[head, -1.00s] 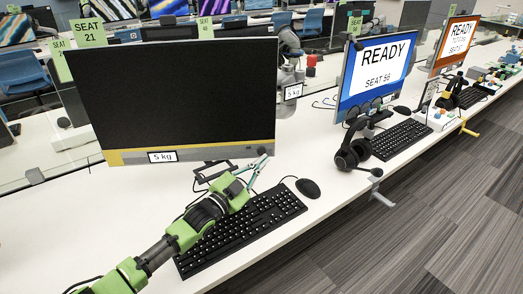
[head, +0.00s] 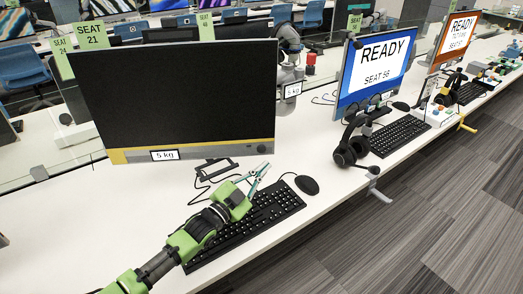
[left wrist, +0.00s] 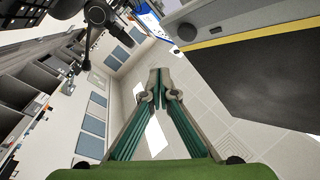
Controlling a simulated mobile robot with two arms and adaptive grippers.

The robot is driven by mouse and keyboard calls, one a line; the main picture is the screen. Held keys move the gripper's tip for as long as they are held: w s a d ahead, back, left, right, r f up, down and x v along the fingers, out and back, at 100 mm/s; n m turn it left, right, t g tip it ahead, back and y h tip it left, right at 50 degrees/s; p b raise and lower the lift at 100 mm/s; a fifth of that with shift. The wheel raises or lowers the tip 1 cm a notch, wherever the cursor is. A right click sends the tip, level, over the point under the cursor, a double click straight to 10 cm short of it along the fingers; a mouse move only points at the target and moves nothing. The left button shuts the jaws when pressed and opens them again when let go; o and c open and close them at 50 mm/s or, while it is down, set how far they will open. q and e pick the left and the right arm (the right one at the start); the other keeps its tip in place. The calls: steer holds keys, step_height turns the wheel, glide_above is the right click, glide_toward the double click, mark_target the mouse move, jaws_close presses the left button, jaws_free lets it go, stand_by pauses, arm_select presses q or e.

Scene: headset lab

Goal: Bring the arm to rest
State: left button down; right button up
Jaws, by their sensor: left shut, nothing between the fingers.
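My left arm is green and black and comes in from the bottom left over the desk. My left gripper (head: 262,173) has teal fingers, is shut and empty, and shows above the keyboard (head: 262,215), in front of the dark monitor (head: 180,100). In the left wrist view, the left gripper's fingertips (left wrist: 159,88) meet, with nothing between them. My right gripper is in neither view.
The dark monitor carries a "5 kg" label (head: 171,155). A mouse (head: 307,184) lies right of the keyboard. A black headset (head: 350,145) stands near the desk edge by a blue "READY" screen (head: 375,65). The white desk (head: 60,220) is clear at left.

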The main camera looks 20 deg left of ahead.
arm_select(q)
steer(key=s+d+f+n+g+y, duration=0.4)
steer(key=s+f+g, duration=0.3)
steer(key=s+f, duration=0.6)
steer(key=s+a+f+n+g+y, duration=0.1)
steer(key=s+a+n+g, duration=0.15)
steer(key=s, duration=0.65)
steer(key=s+a+n+g+y, duration=0.1)
steer(key=s+g, duration=0.2)
steer(key=s, duration=0.6)
steer(key=s+a+f+n+g+y, duration=0.1)
steer(key=s+n+g, duration=0.1)
steer(key=s, duration=0.6)
step_height(320, 180, down, 26)
steer(key=s+f+g, duration=0.1)
steer(key=s+g, duration=0.1)
steer(key=s+a+f, duration=0.3)
steer(key=s+f, duration=1.2)
steer(key=s, duration=0.2)
steer(key=shift+a+f+g, duration=0.15)
steer(key=shift+f+g, duration=0.2)
steer(key=shift+f, duration=0.05)
